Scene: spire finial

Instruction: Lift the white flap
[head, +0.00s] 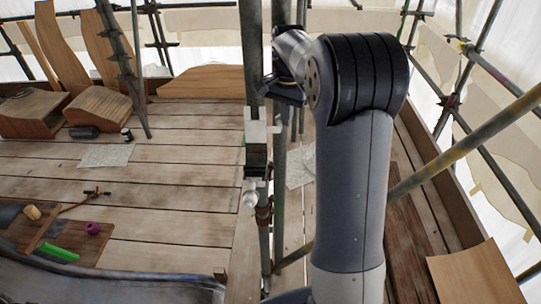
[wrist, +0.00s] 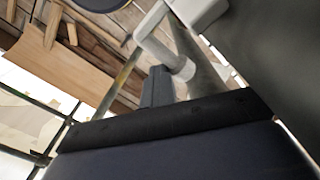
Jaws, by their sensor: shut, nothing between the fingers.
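A dark box (head: 256,157) is fixed on the scaffold pole in the middle of the head view. A white piece (head: 257,133), which looks like the white flap, sits at its top. A pale rounded fitting (head: 250,197) hangs below it. My gripper (wrist: 158,86) shows in the wrist view as shut dark fingers with nothing held. Close beyond the fingers are a white bent piece with a short cylinder (wrist: 181,67) and a dark panel (wrist: 272,60). I cannot tell whether the fingers touch them. In the head view the fingertips are not clearly visible behind the poles.
Scaffold poles (head: 280,180) stand right beside the box, and a slanting pole (head: 440,155) crosses at right. Plank flooring (head: 180,175) is mostly clear. A work board (head: 75,240) with small tools is at lower left. Wooden blocks (head: 98,108) stand behind.

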